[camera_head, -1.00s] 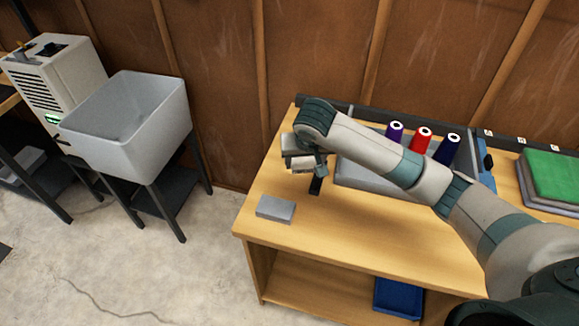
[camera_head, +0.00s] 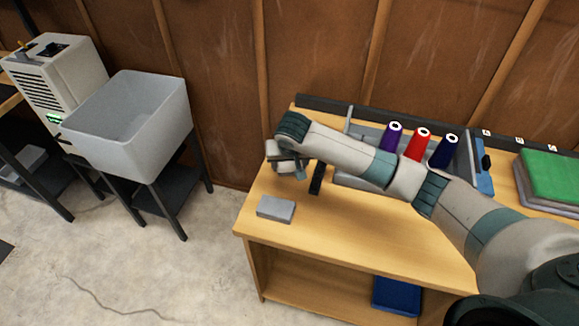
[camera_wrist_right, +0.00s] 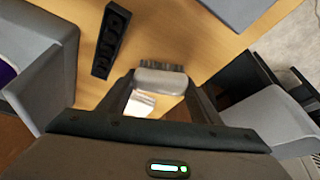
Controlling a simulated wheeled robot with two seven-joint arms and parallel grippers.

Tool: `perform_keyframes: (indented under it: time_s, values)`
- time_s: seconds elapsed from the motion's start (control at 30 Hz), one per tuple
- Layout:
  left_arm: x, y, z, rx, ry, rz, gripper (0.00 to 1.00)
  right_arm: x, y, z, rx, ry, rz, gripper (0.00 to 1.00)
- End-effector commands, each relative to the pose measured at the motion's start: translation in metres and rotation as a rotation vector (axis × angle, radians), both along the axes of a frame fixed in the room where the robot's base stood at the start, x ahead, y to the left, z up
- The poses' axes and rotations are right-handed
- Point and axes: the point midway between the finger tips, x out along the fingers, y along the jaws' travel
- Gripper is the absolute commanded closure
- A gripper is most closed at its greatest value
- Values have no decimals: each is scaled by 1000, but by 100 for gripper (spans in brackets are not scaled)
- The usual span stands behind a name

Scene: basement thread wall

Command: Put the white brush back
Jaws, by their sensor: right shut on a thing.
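The white brush (camera_wrist_right: 160,82) is between the fingers of my right gripper (camera_wrist_right: 161,90) in the right wrist view. It shows as a rounded pale block with a greyish bristle edge on its far side. The gripper is shut on it, above the left end of the wooden table (camera_head: 350,230). In the head view my right gripper (camera_head: 290,165) hides most of the brush. A black holder with a row of holes (camera_wrist_right: 110,42) stands on the table beside the gripper; it also shows in the head view (camera_head: 316,179). My left gripper is not in view.
A grey block (camera_head: 276,208) lies near the table's front left corner. Purple (camera_head: 391,137), red (camera_head: 416,144) and navy (camera_head: 444,151) thread cones stand in a grey tray behind my arm. A grey tub (camera_head: 130,120) stands left of the table. The table's front middle is clear.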

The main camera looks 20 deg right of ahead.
Motion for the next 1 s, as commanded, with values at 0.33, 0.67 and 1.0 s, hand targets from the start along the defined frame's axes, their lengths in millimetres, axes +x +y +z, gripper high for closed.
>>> perform_keyframes:
  time_s: [0.33, 0.67, 1.0]
  values:
    - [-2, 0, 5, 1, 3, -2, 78, 0, 0, -19, 0, -1, 0, 66]
    - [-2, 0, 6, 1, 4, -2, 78, -1, 0, -24, 0, 2, -1, 66]
    - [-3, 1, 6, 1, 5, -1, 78, -1, -2, -26, -4, 4, -3, 23]
